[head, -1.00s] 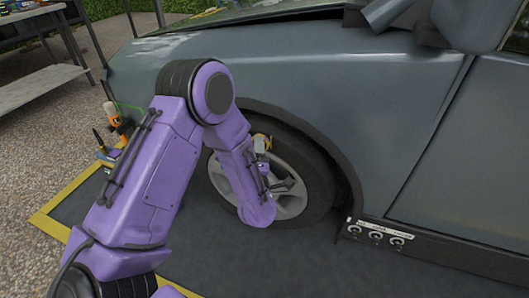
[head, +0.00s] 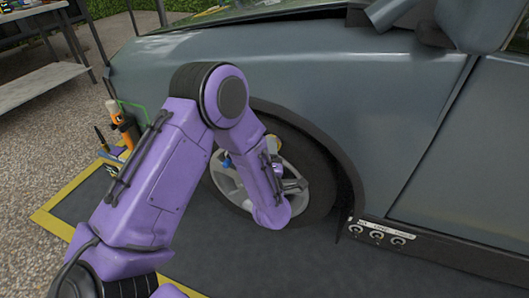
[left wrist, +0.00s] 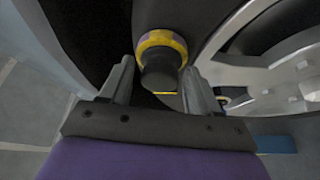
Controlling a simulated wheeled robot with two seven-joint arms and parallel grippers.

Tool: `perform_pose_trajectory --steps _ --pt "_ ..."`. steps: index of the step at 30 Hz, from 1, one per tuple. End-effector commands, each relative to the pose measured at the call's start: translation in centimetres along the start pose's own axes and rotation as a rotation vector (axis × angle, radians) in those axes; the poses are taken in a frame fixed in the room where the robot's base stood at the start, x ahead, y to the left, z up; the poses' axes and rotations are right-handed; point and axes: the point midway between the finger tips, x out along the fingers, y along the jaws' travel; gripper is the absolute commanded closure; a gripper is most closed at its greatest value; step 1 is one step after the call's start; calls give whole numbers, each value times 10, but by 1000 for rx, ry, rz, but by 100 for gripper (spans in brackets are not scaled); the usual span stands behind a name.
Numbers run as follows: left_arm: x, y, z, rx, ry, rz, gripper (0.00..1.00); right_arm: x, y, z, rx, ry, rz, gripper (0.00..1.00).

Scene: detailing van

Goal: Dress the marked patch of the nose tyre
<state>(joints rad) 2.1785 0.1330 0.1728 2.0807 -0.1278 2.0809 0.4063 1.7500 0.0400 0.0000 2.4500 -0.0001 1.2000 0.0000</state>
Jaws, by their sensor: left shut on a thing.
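The front tyre (head: 318,168) is black around a silver spoked wheel (head: 226,185) under the grey car's arch. In the left wrist view the silver spokes (left wrist: 283,50) are on the right and dark rubber lies behind the fingers. My left gripper (head: 277,163) is shut on a round applicator (left wrist: 160,50) with a dark grip and a yellow and purplish rim.
An orange bottle (head: 122,120) and other small items stand at the left of the dark mat (head: 190,235), near its yellow edge. A small blue thing (head: 226,162) shows by the wheel. A labelled panel with several rings (head: 380,233) is under the door. A bench stands far left.

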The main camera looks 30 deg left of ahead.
Motion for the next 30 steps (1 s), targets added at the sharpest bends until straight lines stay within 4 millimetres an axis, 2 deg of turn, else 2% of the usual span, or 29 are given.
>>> perform_pose_trajectory --steps 2,15,30 --pt "-4 5 5 -6 -20 9 73 -2 0 -1 0 0 0 44" --pt "-50 1 -22 -1 -5 2 73 -11 1 -4 0 0 0 44" --pt "-62 1 -26 -1 -5 2 73 -13 1 -5 0 0 0 44"
